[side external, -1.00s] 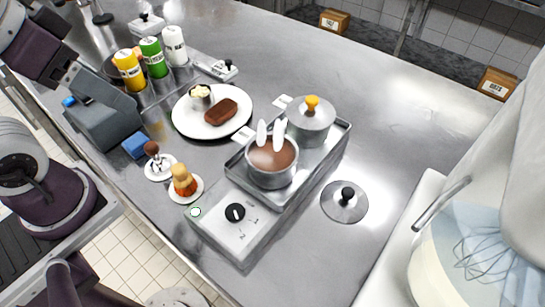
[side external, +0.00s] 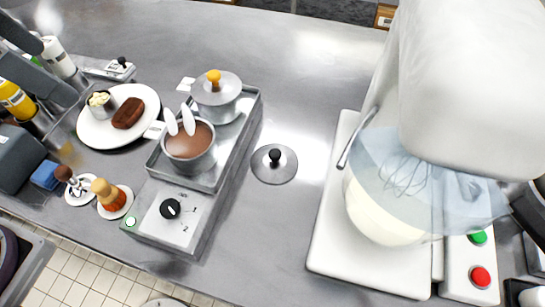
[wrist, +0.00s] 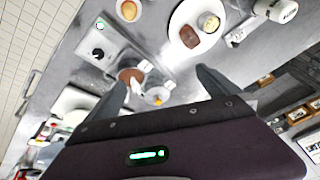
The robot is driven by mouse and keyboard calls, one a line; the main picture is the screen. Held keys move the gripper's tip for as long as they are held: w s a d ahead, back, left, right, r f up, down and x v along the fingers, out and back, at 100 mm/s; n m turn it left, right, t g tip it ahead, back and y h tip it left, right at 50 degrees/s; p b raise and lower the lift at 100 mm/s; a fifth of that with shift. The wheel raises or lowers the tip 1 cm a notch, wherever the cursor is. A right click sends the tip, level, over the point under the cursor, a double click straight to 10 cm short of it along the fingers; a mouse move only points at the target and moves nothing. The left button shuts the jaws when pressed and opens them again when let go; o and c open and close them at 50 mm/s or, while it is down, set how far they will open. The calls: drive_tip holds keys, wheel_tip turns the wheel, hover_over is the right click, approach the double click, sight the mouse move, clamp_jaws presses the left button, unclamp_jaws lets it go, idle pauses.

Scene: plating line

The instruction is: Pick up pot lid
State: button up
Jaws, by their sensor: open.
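A round, flat steel lid with a black knob (side external: 275,172) lies on the counter in the side view, right of the hot plate and apart from it. A steel pot (side external: 228,108) stands on the back of the hot plate, covered by a lid with an orange knob (side external: 216,90). An open pot of brown sauce (side external: 190,150) stands in front of it. In the wrist view my gripper (wrist: 162,84) is open and empty, with its fingers apart above the pots. The black-knobbed lid is not clear in the wrist view.
The hot plate (side external: 160,222) has a black dial. A white plate (side external: 95,132) with brown food stands left. A large white mixer (side external: 470,70) with a bowl and whisk stands right. Squeeze bottles (side external: 15,100) are at far left. The counter behind the lid is clear.

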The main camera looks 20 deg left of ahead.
drive_tip(key=w+d+f+m+g, duration=0.2)
drive_tip(key=w+d+f+m, duration=0.3)
drive_tip(key=w+d, duration=0.45)
drive_tip(key=m+g, duration=0.2)
drive_tip(key=m, duration=0.8)
hover_over(273, 152)
drive_tip(key=shift+y, duration=0.3)
wheel_tip(273, 152, down, 14)
drive_tip(key=shift+s, duration=0.15)
drive_tip(key=f, duration=0.7)
drive_tip(key=shift+w, duration=0.2)
drive_tip(key=shift+r, duration=0.1)
drive_tip(key=c, duration=1.1)
wheel_tip(273, 152, up, 9)
drive_tip(key=shift+r, duration=0.15)
drive_tip(key=shift+c, duration=0.2)
drive_tip(key=s+a+r, duration=0.3)
drive_tip(key=a+r, duration=0.1)
drive_tip(key=a, duration=0.3)
drive_tip(key=s+a+r, duration=0.3)
drive_tip(key=a+r, duration=0.1)
drive_tip(key=a, duration=0.3)
drive_tip(key=shift+d+f, duration=0.15)
drive_tip(key=shift+f, duration=1.25)
drive_tip(key=shift+d+f, duration=0.1)
drive_tip(key=shift+f, duration=1.3)
